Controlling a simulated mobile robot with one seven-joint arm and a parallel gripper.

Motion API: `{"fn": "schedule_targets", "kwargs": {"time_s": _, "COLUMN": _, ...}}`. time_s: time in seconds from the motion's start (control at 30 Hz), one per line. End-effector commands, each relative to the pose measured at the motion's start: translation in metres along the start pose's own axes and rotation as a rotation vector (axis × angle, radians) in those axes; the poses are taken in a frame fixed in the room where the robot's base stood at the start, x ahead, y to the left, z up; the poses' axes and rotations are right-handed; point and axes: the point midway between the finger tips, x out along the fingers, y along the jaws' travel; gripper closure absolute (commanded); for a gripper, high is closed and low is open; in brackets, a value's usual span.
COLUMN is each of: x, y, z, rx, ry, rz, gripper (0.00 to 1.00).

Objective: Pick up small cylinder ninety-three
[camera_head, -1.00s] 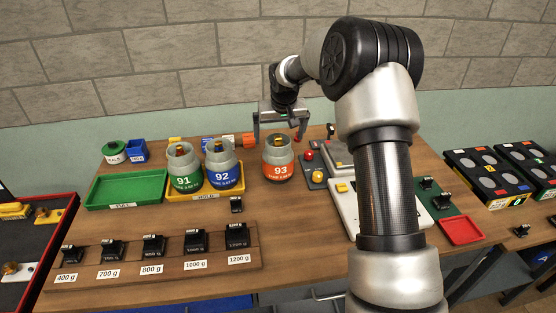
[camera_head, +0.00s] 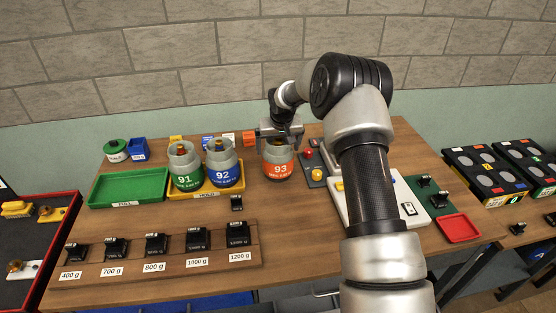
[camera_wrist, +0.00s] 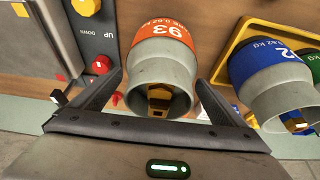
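Cylinder 93 (camera_head: 279,170) stands upright on the wooden table, grey with an orange band. In the wrist view it (camera_wrist: 168,62) lies between the two fingers of my gripper (camera_wrist: 155,95), its open grey collar and brass valve facing the camera. My gripper (camera_head: 277,140) is at the height of the collar in the head view and hides part of the cylinder's top. The fingers are spread on either side of the collar. A gap shows on the left; the right finger is close to the collar, and contact cannot be told.
Cylinders 91 (camera_head: 184,166) and 92 (camera_head: 222,164) stand to the left on a yellow HOLD tray (camera_head: 207,195). A green FULL tray (camera_head: 128,188) is further left. A panel with red and yellow buttons (camera_head: 314,170) is close on the right. Black weights (camera_head: 155,244) stand in front.

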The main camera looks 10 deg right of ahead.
Motion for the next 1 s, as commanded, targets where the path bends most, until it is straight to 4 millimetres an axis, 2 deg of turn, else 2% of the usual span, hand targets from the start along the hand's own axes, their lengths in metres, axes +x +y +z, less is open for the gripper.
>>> {"fn": "schedule_targets", "kwargs": {"time_s": 0.03, "x": 0.000, "y": 0.000, "z": 0.000, "rx": 0.000, "ry": 0.000, "rz": 0.000, "gripper": 0.15}}
{"fn": "schedule_targets", "kwargs": {"time_s": 0.07, "x": 0.000, "y": 0.000, "z": 0.000, "rx": 0.000, "ry": 0.000, "rz": 0.000, "gripper": 0.20}}
{"fn": "schedule_targets", "kwargs": {"time_s": 0.4, "x": -0.003, "y": 0.000, "z": -0.004, "rx": 0.000, "ry": 0.008, "rz": 0.000, "gripper": 0.76}}
{"fn": "schedule_targets", "kwargs": {"time_s": 0.73, "x": -0.010, "y": 0.000, "z": -0.007, "rx": -0.001, "ry": 0.011, "rz": 0.000, "gripper": 0.76}}
{"fn": "schedule_targets", "kwargs": {"time_s": 1.0, "x": -0.051, "y": 0.000, "z": -0.024, "rx": 0.000, "ry": 0.012, "rz": 0.001, "gripper": 0.76}}
